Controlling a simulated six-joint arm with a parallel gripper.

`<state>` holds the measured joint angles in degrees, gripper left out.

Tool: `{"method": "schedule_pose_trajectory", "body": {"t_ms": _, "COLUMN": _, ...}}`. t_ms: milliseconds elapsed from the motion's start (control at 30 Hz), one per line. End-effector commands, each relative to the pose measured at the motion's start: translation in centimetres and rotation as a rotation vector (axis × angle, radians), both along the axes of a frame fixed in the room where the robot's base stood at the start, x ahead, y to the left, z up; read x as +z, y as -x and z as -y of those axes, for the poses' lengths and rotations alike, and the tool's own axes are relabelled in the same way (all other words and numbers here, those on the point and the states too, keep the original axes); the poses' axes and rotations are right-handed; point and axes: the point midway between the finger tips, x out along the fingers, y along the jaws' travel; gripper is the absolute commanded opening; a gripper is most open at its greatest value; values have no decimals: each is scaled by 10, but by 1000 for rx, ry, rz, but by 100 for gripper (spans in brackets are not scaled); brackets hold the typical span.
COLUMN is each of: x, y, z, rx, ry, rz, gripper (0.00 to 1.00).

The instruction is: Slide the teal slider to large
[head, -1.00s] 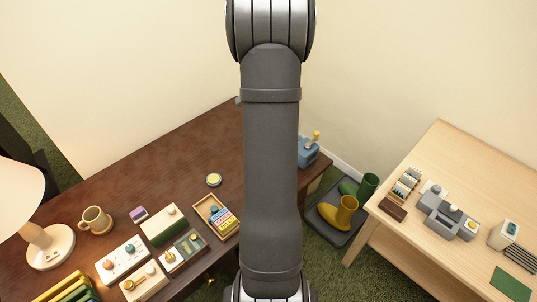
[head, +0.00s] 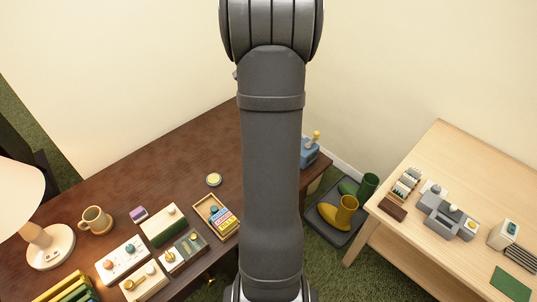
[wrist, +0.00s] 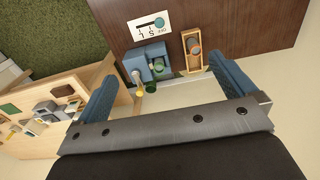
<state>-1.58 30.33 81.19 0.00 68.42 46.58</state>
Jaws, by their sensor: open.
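In the wrist view a white panel (wrist: 148,27) lies on the dark desk. It has a dark line, and a round teal slider (wrist: 160,22) sits at the line's right end. Small dark marks below look like letters, S and L among them, too small to read surely. My gripper (wrist: 161,65) is open, with its two blue fingers wide apart and nothing between their tips. The panel shows beyond the fingertips, between their directions, and no contact shows. In the head view my arm covers that part of the desk, so the panel and gripper are hidden there.
A blue box (wrist: 150,61) with green and yellow knobs stands close to the panel; it also shows in the head view (head: 308,152). A wooden tray (wrist: 188,66) with round pieces is beside it. Boots (head: 345,212) stand between the desk and a light table (head: 440,160).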

Motion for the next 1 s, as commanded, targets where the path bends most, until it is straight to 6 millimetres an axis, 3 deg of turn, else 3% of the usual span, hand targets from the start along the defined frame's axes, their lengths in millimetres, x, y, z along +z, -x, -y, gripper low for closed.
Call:
{"method": "schedule_pose_trajectory", "body": {"t_ms": 133, "x": 14, "y": 0, "z": 0, "rx": 0, "ry": 0, "rz": 0, "gripper": 100}}
{"method": "schedule_pose_trajectory", "body": {"t_ms": 433, "x": 17, "y": 0, "z": 0, "rx": 0, "ry": 0, "rz": -1, "gripper": 100}}
{"method": "schedule_pose_trajectory", "body": {"t_ms": 500, "x": 15, "y": 0, "z": 0, "rx": 5, "ry": 1, "rz": -2, "gripper": 88}}
{"method": "schedule_pose_trajectory", "body": {"t_ms": 733, "x": -37, "y": 0, "z": 2, "rx": 195, "ry": 0, "rz": -6, "gripper": 45}}
{"method": "schedule_pose_trajectory", "body": {"t_ms": 1000, "x": -71, "y": 1, "z": 2, "rx": 264, "ry": 0, "rz": -4, "gripper": 45}}
